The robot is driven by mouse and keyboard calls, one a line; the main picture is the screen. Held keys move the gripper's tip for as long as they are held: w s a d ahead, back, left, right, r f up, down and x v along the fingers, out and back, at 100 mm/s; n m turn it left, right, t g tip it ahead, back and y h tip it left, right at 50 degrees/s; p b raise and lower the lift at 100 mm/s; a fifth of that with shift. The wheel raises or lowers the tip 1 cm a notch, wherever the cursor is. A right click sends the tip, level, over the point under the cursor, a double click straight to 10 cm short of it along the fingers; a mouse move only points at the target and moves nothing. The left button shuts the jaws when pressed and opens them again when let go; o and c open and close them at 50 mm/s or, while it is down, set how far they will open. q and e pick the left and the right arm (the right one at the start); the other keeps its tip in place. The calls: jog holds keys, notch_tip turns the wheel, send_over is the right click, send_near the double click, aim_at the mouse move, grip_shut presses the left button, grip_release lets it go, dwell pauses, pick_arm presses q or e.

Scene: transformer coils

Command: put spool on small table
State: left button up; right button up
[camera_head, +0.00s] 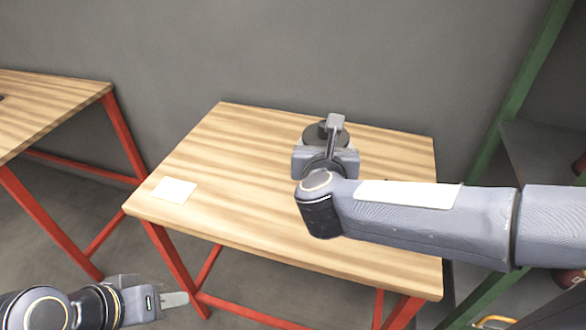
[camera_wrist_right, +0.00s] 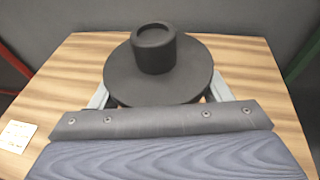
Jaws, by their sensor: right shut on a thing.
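The dark grey spool (camera_wrist_right: 157,82) has a wide round flange and a narrower hub on top. It is upright over the small wooden table (camera_head: 230,190). In the head view the spool (camera_head: 312,134) is partly hidden by my right gripper (camera_head: 328,140). My right gripper is shut on the spool, with one finger on each side under the flange in the wrist view. I cannot tell whether the spool touches the tabletop. My left gripper (camera_head: 172,300) is low at the bottom left, away from the table; its finger gap does not show clearly.
A white card (camera_head: 175,190) lies on the table's left side. Another wooden table (camera_head: 45,105) with red legs stands at left. A green-framed shelf (camera_head: 520,85) stands at right. A grey wall is behind. The table's left half is mostly clear.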

jog(key=shift+w+a+f+b, duration=0.2)
jog(key=shift+w+a+f, duration=0.7)
jog(key=shift+f, duration=0.75)
jog(key=shift+w+a+f+b, duration=0.2)
jog(key=shift+w+a+f, duration=0.35)
jog(key=shift+a+f, duration=0.9)
jog(key=shift+w+a+f+b, duration=0.2)
jog(key=shift+w+a+f, duration=0.55)
jog(key=shift+f, duration=1.15)
jog(key=shift+f, duration=0.1)
jog(key=o, duration=1.5)
jog(key=shift+s, duration=0.1)
jog(key=shift+c, duration=0.2)
